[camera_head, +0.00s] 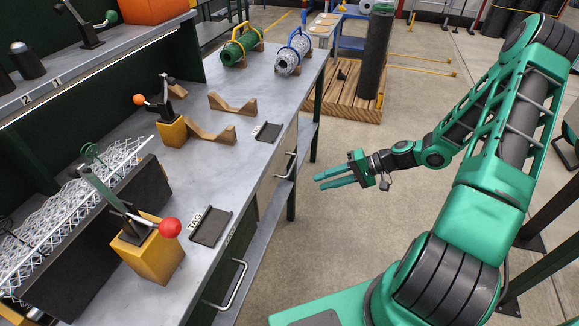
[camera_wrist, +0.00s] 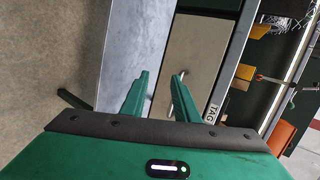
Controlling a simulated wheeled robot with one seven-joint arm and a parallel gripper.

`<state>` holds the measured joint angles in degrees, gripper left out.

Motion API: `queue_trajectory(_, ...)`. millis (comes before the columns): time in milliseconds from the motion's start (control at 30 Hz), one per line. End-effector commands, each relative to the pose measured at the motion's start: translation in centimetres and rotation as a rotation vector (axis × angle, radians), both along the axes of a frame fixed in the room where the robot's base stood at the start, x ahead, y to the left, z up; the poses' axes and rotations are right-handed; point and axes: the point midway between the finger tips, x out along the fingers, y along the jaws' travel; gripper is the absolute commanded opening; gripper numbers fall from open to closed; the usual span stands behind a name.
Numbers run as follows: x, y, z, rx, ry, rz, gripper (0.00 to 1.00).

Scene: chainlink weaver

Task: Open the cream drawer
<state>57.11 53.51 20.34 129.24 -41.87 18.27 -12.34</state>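The cream drawer (camera_head: 277,178) has a pale tan front under the workbench top and looks shut. Its metal bar handle (camera_head: 287,166) sticks out toward the aisle. My gripper (camera_head: 318,181) is open and empty, right of the handle and apart from it, fingers pointing toward the bench. In the wrist view the cream front (camera_wrist: 205,45) lies beyond my two parted fingers (camera_wrist: 160,75). The handle (camera_wrist: 186,100) shows close beside the right finger and is partly hidden by it; whether they touch cannot be told.
A second bar handle (camera_head: 230,285) sits nearer on the bench front. The grey bench top (camera_head: 200,180) carries clamps, wooden cradles, dark tag plates and mesh rolls. A wooden pallet (camera_head: 345,95) with a dark roll stands behind. The floor (camera_head: 330,240) right of the bench is clear.

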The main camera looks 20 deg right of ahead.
Motion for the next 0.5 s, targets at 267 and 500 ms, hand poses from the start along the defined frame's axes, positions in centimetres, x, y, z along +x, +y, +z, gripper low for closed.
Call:
queue_trajectory(267, 4.2, -0.3, 0.4, 0.222, -0.125, -0.182, 0.28)
queue_trajectory(500, 5.6, -0.5, 0.7, 0.277, -0.160, -0.237, 0.28)
